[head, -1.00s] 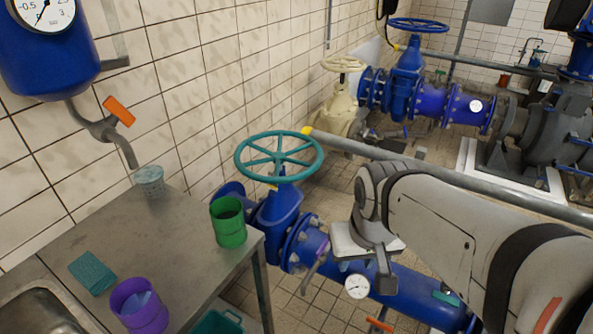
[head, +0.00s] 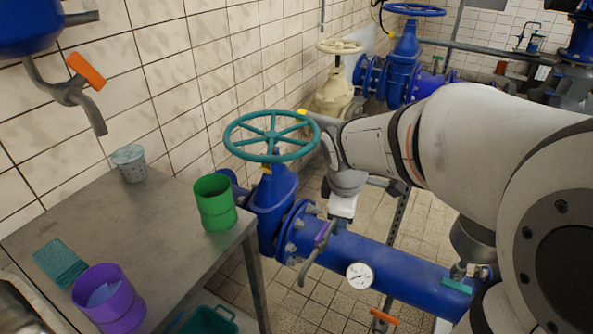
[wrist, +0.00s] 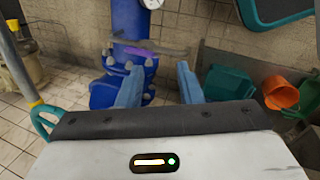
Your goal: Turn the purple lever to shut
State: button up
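The purple lever (head: 325,235) sits on a small grey tap on the side of the blue pipe (head: 400,272), its handle slanting up to the right. In the head view my gripper's pale body (head: 342,206) is just above and right of the lever; its fingers are not clear there. In the wrist view my gripper (wrist: 158,88) is open, two blue-grey fingers apart with nothing between them. The purple lever (wrist: 136,49) shows beyond the fingertips, toward the left finger, blurred and not visibly touched.
A teal handwheel (head: 271,136) stands left of my arm. A steel table (head: 150,225) at left holds a green cup (head: 214,203) and a purple cup (head: 108,300). A gauge (head: 360,276) and an orange-handled tap (head: 384,317) are near the pipe. A teal crate (wrist: 228,88) stands right.

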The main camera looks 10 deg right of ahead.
aim_at(321, 230)
jog(key=w+f+n+b, duration=0.3)
jog(key=w+f+n, duration=0.1)
jog(key=f+n, duration=0.1)
jog(key=w+a+f+n+b, duration=0.1)
jog(key=w+f+n+b, duration=0.2)
jog(key=w+f+n, duration=0.2)
jog(key=w+a+f+n+h+b, duration=0.1)
jog(key=w+f+n+b, duration=0.2)
jog(key=f, duration=0.4)
jog(key=shift+w+a+f+n+t, duration=0.1)
jog(key=shift+w+n+t, duration=0.1)
jog(key=shift+w+n, duration=0.3)
jog(key=shift+w+a+n+t, duration=0.1)
jog(key=shift+w+n+t, duration=0.15)
jog(key=shift+n, duration=0.45)
jog(key=b+x, duration=0.2)
jog(key=x, duration=0.5)
jog(key=shift+w+d+f+b, duration=0.1)
jog(key=shift+f+b, duration=0.1)
jog(key=shift+b, duration=0.15)
jog(key=shift+c, duration=0.3)
